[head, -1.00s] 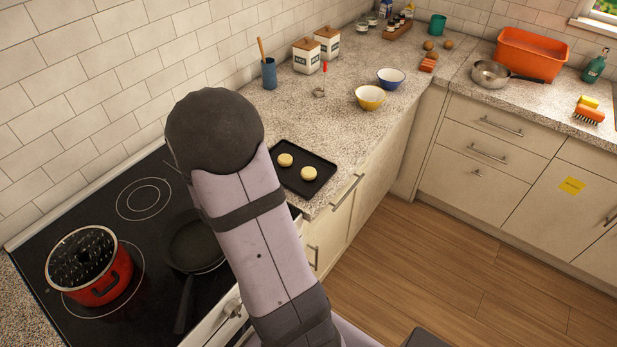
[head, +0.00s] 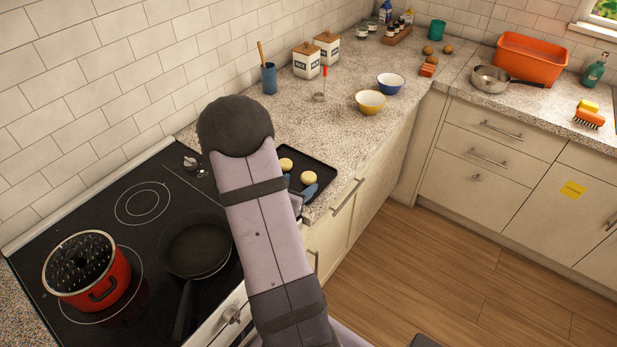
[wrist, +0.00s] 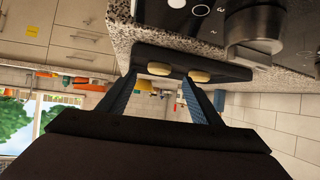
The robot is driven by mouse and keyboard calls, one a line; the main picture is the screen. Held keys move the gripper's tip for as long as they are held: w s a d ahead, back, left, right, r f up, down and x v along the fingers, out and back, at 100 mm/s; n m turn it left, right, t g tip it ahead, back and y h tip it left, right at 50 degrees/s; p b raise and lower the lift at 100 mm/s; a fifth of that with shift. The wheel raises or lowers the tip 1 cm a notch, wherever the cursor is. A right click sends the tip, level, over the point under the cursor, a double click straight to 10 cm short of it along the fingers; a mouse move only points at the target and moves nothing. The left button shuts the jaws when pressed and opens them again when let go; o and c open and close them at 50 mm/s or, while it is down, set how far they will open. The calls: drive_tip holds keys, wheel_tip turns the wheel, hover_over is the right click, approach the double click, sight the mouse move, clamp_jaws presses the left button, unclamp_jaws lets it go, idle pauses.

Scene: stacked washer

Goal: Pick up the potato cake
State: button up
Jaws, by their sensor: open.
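Two round pale yellow potato cakes lie on a black tray (head: 322,170) on the speckled counter, right of the stove. One potato cake (head: 286,164) is at the tray's back left, and the other potato cake (head: 308,178) is nearer its front. My gripper (head: 306,191) shows partly at the tray's front edge, with blue fingers near the nearer cake; my arm hides the rest. In the wrist view, my gripper (wrist: 163,92) has its fingers apart and nothing between them. Both cakes, one (wrist: 159,69) and the other (wrist: 199,75), show upside down beyond the fingertips.
A frying pan (head: 195,247) and a red pot (head: 88,272) stand on the stove (head: 142,236) to the left. The counter behind the tray is clear.

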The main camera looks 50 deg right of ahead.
sight(306, 179)
drive_tip(key=shift+d+f+p, duration=0.2)
drive_tip(key=shift+d+p, duration=0.2)
drive_tip(key=shift+d, duration=0.1)
drive_tip(key=shift+p+x, duration=0.65)
drive_tip(key=shift+x, duration=1.4)
drive_tip(key=c, duration=1.2)
